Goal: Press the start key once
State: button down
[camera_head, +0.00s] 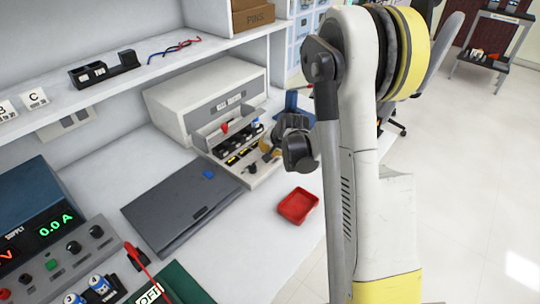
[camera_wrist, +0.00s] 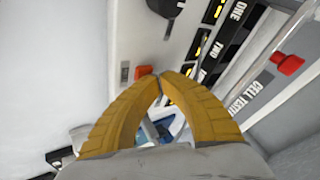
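The cell tester (camera_head: 262,172) stands on the bench in the head view, a pale unit with slots. Its slots, marked ONE and TWO, also show in the wrist view. A small orange-red key (camera_wrist: 142,73) sits on its pale panel; I take it for the start key, though no label on it is readable. My gripper (camera_wrist: 159,76) has its yellow fingertips together with nothing between them, just right of the key in the picture. I cannot tell whether they touch the panel. In the head view my gripper (camera_head: 270,147) is over the tester, partly hidden by my arm.
A red tray (camera_head: 298,206) lies near the bench edge. A dark closed laptop-like case (camera_head: 178,208) lies left of the tester. A red knob (camera_wrist: 288,64) and a dark knob (camera_wrist: 166,6) are near the fingers. A power supply (camera_head: 45,245) stands front left.

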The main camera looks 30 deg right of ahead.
jog(key=shift+r, duration=0.1)
jog(key=shift+r+p, duration=0.6)
jog(key=shift+r, duration=0.2)
jog(key=shift+r+p, duration=1.75)
jog(key=shift+r, duration=0.8)
